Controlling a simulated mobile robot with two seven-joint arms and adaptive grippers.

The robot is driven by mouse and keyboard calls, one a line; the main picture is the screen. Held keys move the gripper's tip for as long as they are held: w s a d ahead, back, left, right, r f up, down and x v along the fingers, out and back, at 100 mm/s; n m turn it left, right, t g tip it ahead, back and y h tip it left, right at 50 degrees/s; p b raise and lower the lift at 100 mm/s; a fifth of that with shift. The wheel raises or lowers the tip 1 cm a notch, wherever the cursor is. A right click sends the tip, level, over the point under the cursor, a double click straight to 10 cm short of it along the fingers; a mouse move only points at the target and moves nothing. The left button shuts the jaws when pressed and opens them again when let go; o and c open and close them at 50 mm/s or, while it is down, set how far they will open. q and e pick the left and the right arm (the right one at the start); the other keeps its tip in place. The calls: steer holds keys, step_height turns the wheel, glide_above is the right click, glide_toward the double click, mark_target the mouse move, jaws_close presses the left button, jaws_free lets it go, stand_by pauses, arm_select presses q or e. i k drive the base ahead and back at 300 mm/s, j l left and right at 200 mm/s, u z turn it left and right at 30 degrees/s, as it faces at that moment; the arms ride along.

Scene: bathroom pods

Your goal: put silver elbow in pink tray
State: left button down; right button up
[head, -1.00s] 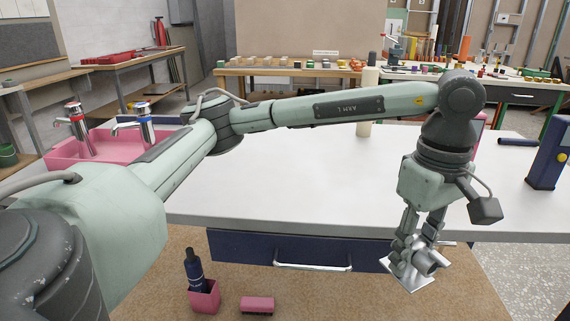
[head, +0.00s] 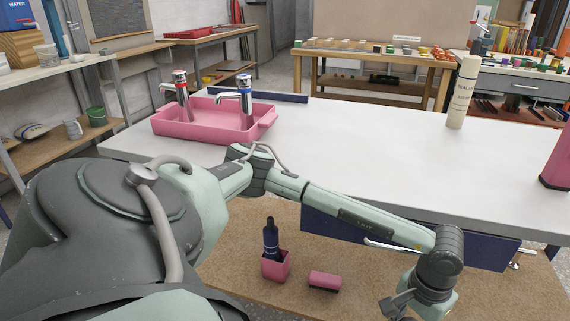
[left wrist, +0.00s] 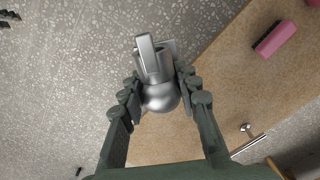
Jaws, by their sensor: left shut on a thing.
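The silver elbow (left wrist: 162,95) is a shiny metal fitting with a rounded body and a flat plate behind it. My left gripper (left wrist: 158,80) is shut on it in the left wrist view, with fingers on both sides, above the floor. In the head view my left wrist is at the bottom right, and its fingers and the elbow are below the frame. The pink tray (head: 185,131) is on the white table at the back left and holds two silver taps, one red-marked (head: 181,95) and one blue-marked (head: 243,100). My right gripper is not in view.
The white tabletop (head: 350,150) is clear in the middle. A cream bottle (head: 463,92) stands at its back right and a pink object (head: 557,160) at the right edge. Below the front edge are a blue drawer (head: 330,228), a dark bottle in a pink cup (head: 275,265) and a pink block (head: 325,281).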

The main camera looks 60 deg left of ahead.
mark_target(219, 126)
steer(key=k+j+z, duration=0.1)
steer(key=k+j, duration=0.25)
steer(key=j, duration=0.25)
steer(key=k+j, duration=0.35)
steer(key=j, duration=0.2)
steer(key=k+j+z, duration=0.15)
steer(key=k+j, duration=0.2)
steer(key=j, duration=0.2)
steer(key=k+j+z, duration=0.1)
steer(key=k+j, duration=0.3)
steer(key=j, duration=0.15)
